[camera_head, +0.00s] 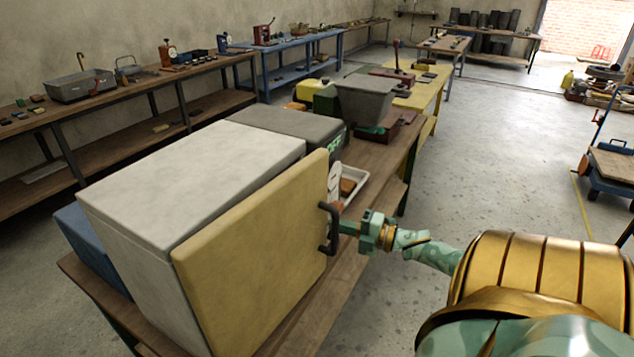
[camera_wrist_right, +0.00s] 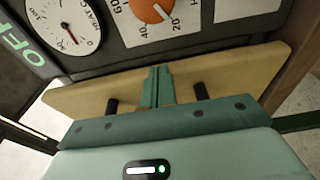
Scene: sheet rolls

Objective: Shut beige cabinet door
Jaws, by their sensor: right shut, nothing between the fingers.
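The beige cabinet door (camera_head: 250,255) stands on the front of a pale box-shaped cabinet (camera_head: 190,185). It lies close along the cabinet's front edge; I cannot tell whether a small gap stays at its far end. A dark bracket handle (camera_head: 329,228) sticks out near the door's far right edge. My right gripper (camera_head: 347,228) is at the handle, its fingers pointing at the door. In the right wrist view the fingers (camera_wrist_right: 157,86) are together and empty, between the handle's two dark posts, in front of the beige door (camera_wrist_right: 240,75). Contact is unclear. My left gripper is out of view.
The cabinet stands on a wooden bench (camera_head: 385,165). Behind it are a dark grey box (camera_head: 285,125), a white tray (camera_head: 355,180) and a grey bin (camera_head: 365,98). A control panel with dials (camera_wrist_right: 120,20) shows in the wrist view. Open concrete floor (camera_head: 480,150) lies right.

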